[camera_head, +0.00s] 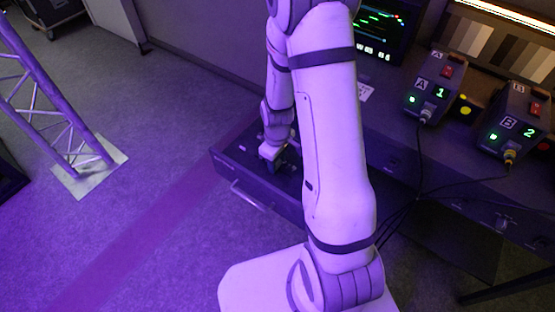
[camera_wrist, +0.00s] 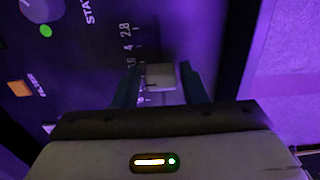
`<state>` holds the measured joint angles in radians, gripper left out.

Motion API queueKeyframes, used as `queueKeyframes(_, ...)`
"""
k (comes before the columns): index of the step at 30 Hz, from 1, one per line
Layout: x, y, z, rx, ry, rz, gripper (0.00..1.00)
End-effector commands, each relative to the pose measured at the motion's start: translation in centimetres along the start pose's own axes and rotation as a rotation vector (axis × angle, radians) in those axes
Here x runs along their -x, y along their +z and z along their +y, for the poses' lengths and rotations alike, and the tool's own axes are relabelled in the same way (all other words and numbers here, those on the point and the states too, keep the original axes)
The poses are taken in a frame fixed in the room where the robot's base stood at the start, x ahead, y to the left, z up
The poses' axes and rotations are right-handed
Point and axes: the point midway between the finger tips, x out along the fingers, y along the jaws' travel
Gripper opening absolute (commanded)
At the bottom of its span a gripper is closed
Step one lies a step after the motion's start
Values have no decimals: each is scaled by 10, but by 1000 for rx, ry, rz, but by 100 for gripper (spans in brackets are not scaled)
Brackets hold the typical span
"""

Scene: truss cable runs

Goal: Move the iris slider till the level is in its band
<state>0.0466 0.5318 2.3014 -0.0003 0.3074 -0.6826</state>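The iris slider's pale square knob (camera_wrist: 160,75) stands between the two dark fingers of my gripper (camera_wrist: 162,82) in the wrist view. A white f-number scale (camera_wrist: 126,46) with 2.8 and 4 legible runs beside it on the dark panel (camera_wrist: 75,70). The fingers are close on both sides of the knob; whether they touch it is unclear. In the head view my gripper (camera_head: 272,152) is low over the dark control box (camera_head: 236,168), partly hidden by my arm. The monitor (camera_head: 385,28) shows green and red traces; the level's band is not legible.
The panel carries a green light (camera_wrist: 45,31) and an orange button (camera_wrist: 19,88). Boxes A (camera_head: 424,97) and B (camera_head: 510,132) with cables stand at the right of the head view. A truss (camera_head: 55,110) stands on the floor at left, with clear floor between.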

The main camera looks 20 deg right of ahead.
Motion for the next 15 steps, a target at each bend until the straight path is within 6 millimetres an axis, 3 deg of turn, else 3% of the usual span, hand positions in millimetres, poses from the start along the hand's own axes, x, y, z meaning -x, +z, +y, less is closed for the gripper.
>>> queueKeyframes(4,0,0,0,-1,0,0,51)
queueKeyframes(11,0,1,0,-2,0,0,51)
queueKeyframes(15,10,0,1,-2,1,1,51)
